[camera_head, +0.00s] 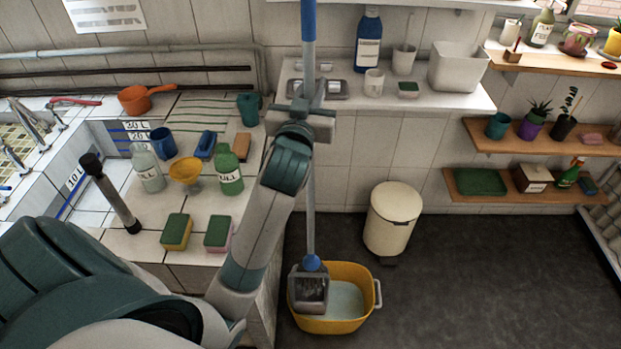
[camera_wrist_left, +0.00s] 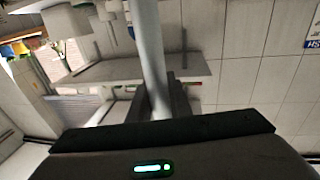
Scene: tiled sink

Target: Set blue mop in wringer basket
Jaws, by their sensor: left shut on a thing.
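The mop is a long upright pole with a blue upper handle (camera_head: 308,22), a grey shaft (camera_head: 310,200) and a blue collar (camera_head: 312,262) at its lower end. My left gripper (camera_head: 308,98) is shut on the upper shaft. In the left wrist view the shaft (camera_wrist_left: 150,50) runs between the fingers (camera_wrist_left: 163,98). The grey wringer basket (camera_head: 308,292) sits at the left side of a yellow bucket (camera_head: 347,325) holding pale water. The blue collar is right at the basket's top. The mop head is hard to make out, so I cannot tell how deep it sits. My right gripper is out of view.
A tiled counter (camera_head: 150,245) with bottles and sponges lies left of the bucket. A cream bin (camera_head: 392,220) stands behind it to the right. A ledge (camera_head: 440,98) with cups and a blue bottle (camera_head: 368,40) is behind the pole. Dark floor to the right is clear.

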